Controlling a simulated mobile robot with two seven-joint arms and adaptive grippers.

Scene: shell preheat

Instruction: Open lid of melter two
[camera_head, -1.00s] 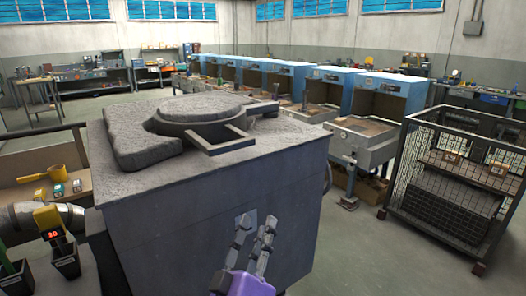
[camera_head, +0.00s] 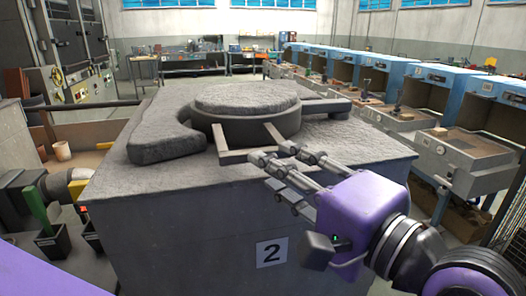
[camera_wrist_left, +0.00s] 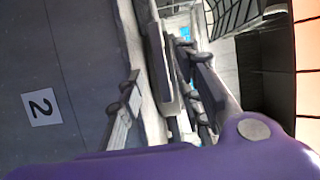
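Melter two is the grey box (camera_head: 190,235) in front of me, with a "2" plate (camera_head: 271,252) on its front face; the plate also shows in the left wrist view (camera_wrist_left: 42,107). Its round, rough lid (camera_head: 245,97) lies flat on top, closed. A squared handle (camera_head: 250,154) juts from the lid towards me. My left gripper (camera_head: 267,172) is open at the right end of the handle's front bar. In the left wrist view the bar (camera_wrist_left: 160,62) shows between the spread fingers; contact cannot be told. My right gripper is not in view.
A rough grey slab (camera_head: 160,143) lies left of the lid on the melter top. Another bar (camera_head: 325,105) sticks out at the lid's right. Blue-hooded stations (camera_head: 485,100) line the right. Small bins (camera_head: 52,243) stand at the lower left.

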